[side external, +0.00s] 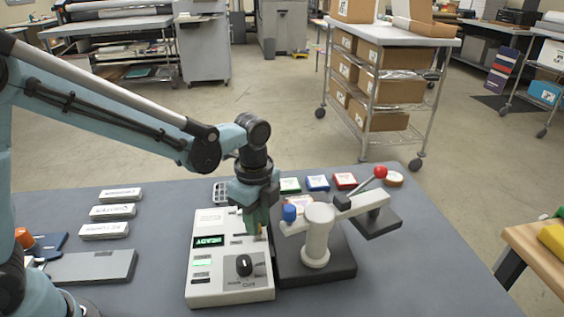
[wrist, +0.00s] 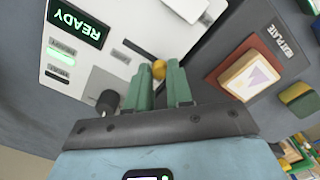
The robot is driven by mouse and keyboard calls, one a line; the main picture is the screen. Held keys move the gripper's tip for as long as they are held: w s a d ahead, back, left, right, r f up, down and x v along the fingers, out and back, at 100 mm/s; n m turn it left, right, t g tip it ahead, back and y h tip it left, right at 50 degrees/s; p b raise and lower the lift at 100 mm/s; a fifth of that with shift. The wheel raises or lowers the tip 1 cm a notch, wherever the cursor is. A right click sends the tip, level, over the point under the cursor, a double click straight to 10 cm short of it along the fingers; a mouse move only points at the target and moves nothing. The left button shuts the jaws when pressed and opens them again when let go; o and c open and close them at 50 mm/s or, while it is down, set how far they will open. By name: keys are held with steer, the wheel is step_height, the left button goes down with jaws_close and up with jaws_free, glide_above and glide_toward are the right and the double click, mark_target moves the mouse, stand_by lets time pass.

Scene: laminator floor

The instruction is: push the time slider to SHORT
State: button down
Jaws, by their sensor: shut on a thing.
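The white control box (side external: 203,293) stands on the grey table, with a lit READY display (side external: 208,241) and a black dial (side external: 244,265). In the wrist view the READY display (wrist: 77,22) is at the upper left and the dial (wrist: 107,101) lies left of my fingers. My gripper (side external: 259,232) points down over the box's right side. In the wrist view its green fingertips (wrist: 159,72) are shut on a small yellow slider knob (wrist: 159,68). The fingers hide part of its track, and I cannot read the slider's end labels.
A press with a red-ball lever (side external: 380,172) and a blue knob (side external: 289,213) stands close right of the box. The wrist view shows a HEAT PLATE (wrist: 240,80) there. Several white packs (side external: 112,212) and a grey slab (side external: 92,266) lie left. Coloured pads (side external: 317,183) line the back.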

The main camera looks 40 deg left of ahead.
steer(key=shift+w+d, duration=0.2)
steer(key=shift+d, duration=0.05)
steer(key=c, duration=1)
jaws_free()
steer(key=shift+a, duration=0.1)
steer(key=shift+s, duration=0.1)
step_height(320, 180, up, 12)
steer(key=shift+r, duration=0.1)
steer(key=s+a+f+n+t, duration=0.1)
steer(key=s+a+n+t, duration=0.1)
steer(key=n, duration=0.4)
steer(key=s+a+f+n+t, duration=0.1)
steer(key=s+a+n+t, duration=0.2)
steer(key=n, duration=0.3)
steer(key=s+a+f+n+t, duration=0.1)
steer(key=s+a+n+t, duration=0.1)
steer(key=s+a+n, duration=0.2)
steer(key=shift+a+f+n, duration=0.2)
steer(key=shift+a+n, duration=0.35)
steer(key=shift+n, duration=0.45)
